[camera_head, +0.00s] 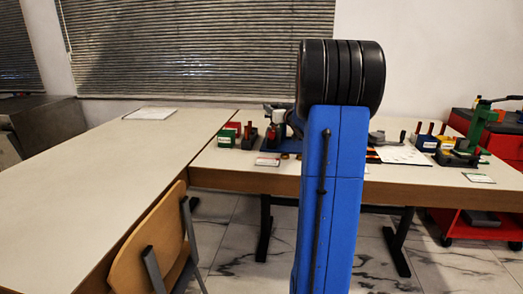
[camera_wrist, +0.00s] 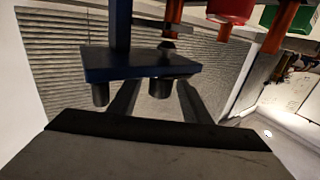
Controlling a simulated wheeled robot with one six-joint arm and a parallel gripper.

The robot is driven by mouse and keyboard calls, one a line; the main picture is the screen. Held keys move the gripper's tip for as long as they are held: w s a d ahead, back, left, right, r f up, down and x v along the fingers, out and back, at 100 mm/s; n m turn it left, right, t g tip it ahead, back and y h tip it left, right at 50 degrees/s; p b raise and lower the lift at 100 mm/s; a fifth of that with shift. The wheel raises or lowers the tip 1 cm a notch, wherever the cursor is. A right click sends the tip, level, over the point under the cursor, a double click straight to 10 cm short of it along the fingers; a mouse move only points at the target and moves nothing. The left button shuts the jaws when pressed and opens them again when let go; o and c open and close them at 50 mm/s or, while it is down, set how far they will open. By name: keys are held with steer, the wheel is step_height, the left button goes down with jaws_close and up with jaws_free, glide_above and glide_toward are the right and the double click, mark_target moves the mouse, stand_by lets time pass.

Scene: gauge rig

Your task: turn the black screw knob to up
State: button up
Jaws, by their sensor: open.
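In the wrist view my gripper (camera_wrist: 158,98) is open. Its two dark fingers reach up the picture, and a dark blue plate (camera_wrist: 135,64) partly covers them. Two short black cylinders, one at the left (camera_wrist: 100,95) and one near the middle (camera_wrist: 160,88), stick out below the plate. I cannot tell whether either is the black screw knob, or which way the knob points. Nothing is visibly held between the fingers. In the head view a blue device (camera_head: 272,135) stands on the table, partly behind my arm. My gripper is hidden there.
The right-hand table (camera_head: 225,160) also bears green and red blocks (camera_head: 228,136), a paper sheet (camera_head: 402,154) and a green clamp-like device (camera_head: 476,133). A red part (camera_wrist: 232,10) is near the wrist view's top. A wooden chair (camera_head: 150,245) stands at front left. The left tabletop is mostly clear.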

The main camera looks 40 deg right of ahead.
steer(key=shift+a+m+h, duration=0.1)
steer(key=shift+m+h, duration=0.2)
steer(key=shift+h, duration=0.2)
steer(key=v, duration=1.7)
steer(key=s+a+f+g, duration=0.2)
steer(key=a+g, duration=0.1)
steer(key=a, duration=0.6)
steer(key=s+a+f+g, duration=0.2)
steer(key=a+f+g, duration=0.1)
steer(key=a, duration=0.6)
steer(key=shift+s+a+f+m, duration=0.2)
steer(key=shift+a+f+m, duration=0.1)
steer(key=shift+a, duration=0.05)
steer(key=shift+a, duration=0.1)
